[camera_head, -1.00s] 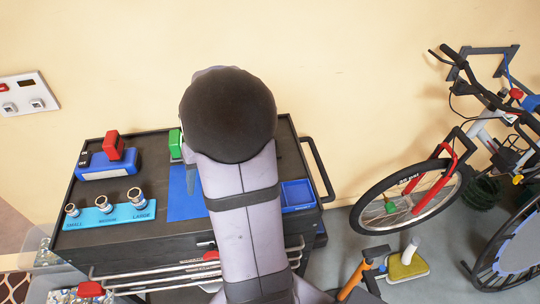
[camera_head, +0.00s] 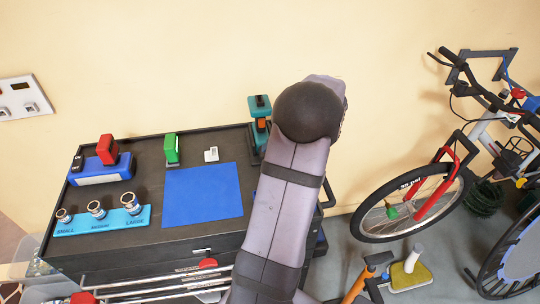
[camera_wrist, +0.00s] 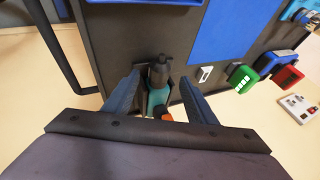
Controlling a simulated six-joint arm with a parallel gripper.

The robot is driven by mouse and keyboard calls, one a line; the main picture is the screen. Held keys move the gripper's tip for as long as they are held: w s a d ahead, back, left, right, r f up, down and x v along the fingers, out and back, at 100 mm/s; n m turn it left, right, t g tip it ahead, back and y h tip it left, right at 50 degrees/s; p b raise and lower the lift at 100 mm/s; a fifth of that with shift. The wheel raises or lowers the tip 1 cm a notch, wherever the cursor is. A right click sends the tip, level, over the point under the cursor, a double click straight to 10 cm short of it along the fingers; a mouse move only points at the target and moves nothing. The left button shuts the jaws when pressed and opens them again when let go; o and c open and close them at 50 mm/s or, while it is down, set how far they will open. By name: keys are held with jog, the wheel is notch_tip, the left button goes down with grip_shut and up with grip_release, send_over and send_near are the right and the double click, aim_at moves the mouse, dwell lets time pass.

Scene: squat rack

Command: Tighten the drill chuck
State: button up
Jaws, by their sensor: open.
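A teal drill (camera_head: 260,104) with an orange part stands at the back right corner of the black tool cart, partly hidden by my arm. In the wrist view the drill (camera_wrist: 157,97) lies between the fingers, its dark chuck (camera_wrist: 159,70) pointing to the top of the picture. My gripper (camera_wrist: 160,77) is open, with one blue-grey finger on each side of the drill and visible gaps between. I cannot tell how far above the drill the fingers are. In the head view my arm hides the gripper.
The cart top holds a blue mat (camera_head: 203,196), a small white block (camera_head: 211,154), a green tool (camera_head: 171,149), a blue box with a red tool (camera_head: 107,150), and several sockets on a light blue holder (camera_head: 103,219). A bicycle (camera_head: 420,195) stands right.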

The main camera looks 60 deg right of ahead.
jog(key=shift+p+x, duration=1.15)
jog(key=shift+x, duration=2.1)
jog(key=c, duration=1)
jog(key=shift+f, duration=0.1)
jog(key=shift+c, duration=0.2)
